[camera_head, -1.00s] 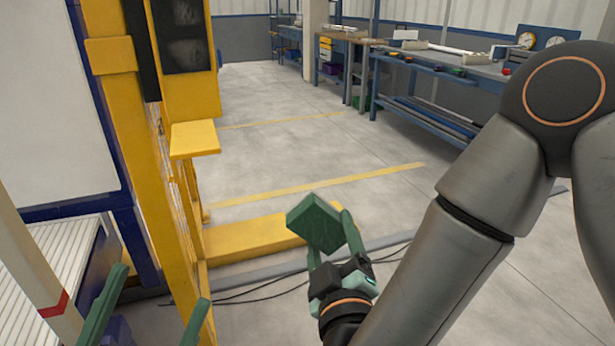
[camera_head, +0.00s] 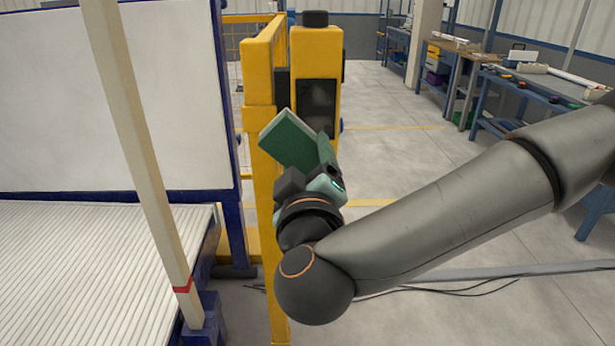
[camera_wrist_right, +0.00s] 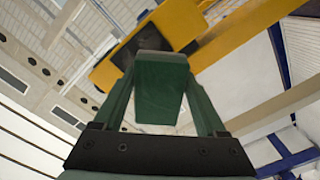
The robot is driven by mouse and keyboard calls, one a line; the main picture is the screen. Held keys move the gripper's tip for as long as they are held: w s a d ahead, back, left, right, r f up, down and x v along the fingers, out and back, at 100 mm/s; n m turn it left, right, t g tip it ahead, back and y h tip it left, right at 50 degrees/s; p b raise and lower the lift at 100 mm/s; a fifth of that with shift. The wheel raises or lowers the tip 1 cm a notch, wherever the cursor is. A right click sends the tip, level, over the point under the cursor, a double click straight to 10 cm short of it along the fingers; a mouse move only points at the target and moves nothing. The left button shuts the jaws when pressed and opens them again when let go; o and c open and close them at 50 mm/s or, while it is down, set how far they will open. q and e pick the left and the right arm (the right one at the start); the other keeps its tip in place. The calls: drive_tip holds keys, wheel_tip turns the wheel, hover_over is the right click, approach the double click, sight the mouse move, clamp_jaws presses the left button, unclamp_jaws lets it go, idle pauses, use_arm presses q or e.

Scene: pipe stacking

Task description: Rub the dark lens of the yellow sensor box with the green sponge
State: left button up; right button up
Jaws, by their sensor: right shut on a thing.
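The yellow sensor box (camera_head: 313,48) stands upright beside a yellow post, with its dark lens (camera_head: 317,98) facing me. My right gripper (camera_head: 306,150) is shut on the green sponge (camera_head: 290,138) and holds it tilted, just in front of the lower left of the lens. The sponge and gripper hide part of the box's lower face. In the right wrist view the sponge (camera_wrist_right: 160,88) sits between both fingers, and the dark lens (camera_wrist_right: 149,40) shows just beyond it. I cannot tell whether the sponge touches the lens. My left gripper is out of view.
The yellow post (camera_head: 262,100) stands close left of the sponge. A ribbed conveyor (camera_head: 90,260) and a pale pole with a red band (camera_head: 130,130) are at left. Workbenches (camera_head: 545,85) stand at back right. Open floor lies right of the box.

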sight(322, 127)
drive_tip(key=shift+w+r, duration=0.2)
drive_tip(key=shift+w, duration=0.2)
drive_tip(key=w+p, duration=0.2)
drive_tip(key=w, duration=0.3)
drive_tip(key=shift+w+f, duration=0.1)
drive_tip(key=shift+w, duration=0.05)
drive_tip(key=shift+w+b, duration=0.5)
drive_tip(key=shift+w, duration=0.5)
idle(0.4)
drive_tip(key=shift+s+d+b, duration=0.1)
drive_tip(key=shift+d+b, duration=0.75)
drive_tip(key=shift+d, duration=0.7)
drive_tip(key=d+b, duration=0.1)
drive_tip(key=d, duration=0.3)
drive_tip(key=shift+b, duration=0.35)
